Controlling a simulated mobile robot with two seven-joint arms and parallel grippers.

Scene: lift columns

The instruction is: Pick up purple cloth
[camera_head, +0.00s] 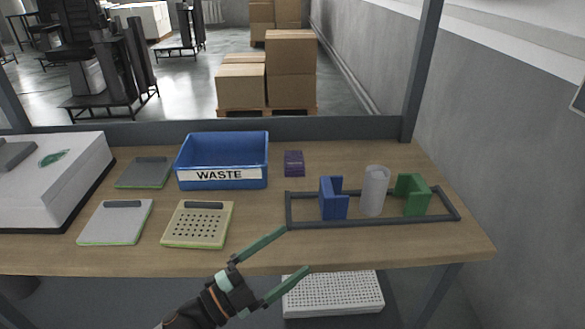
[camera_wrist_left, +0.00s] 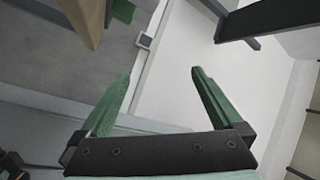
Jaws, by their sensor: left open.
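The purple cloth (camera_head: 294,163) is a small folded block lying on the wooden table, just right of the blue WASTE bin, in the head view. My left gripper (camera_head: 298,249) is at the table's front edge, nearer to me than the cloth and apart from it. Its two green fingers are spread wide with nothing between them. In the left wrist view the open fingers (camera_wrist_left: 160,72) also show empty, and the cloth is not seen there. My right gripper is in neither view.
The blue WASTE bin (camera_head: 222,177) stands left of the cloth. A dark frame (camera_head: 375,223) with a blue holder (camera_head: 333,199), clear cylinder (camera_head: 374,190) and green holder (camera_head: 412,194) lies to the right. Flat plates (camera_head: 117,222) lie at left. Table (camera_head: 262,212) between is bare.

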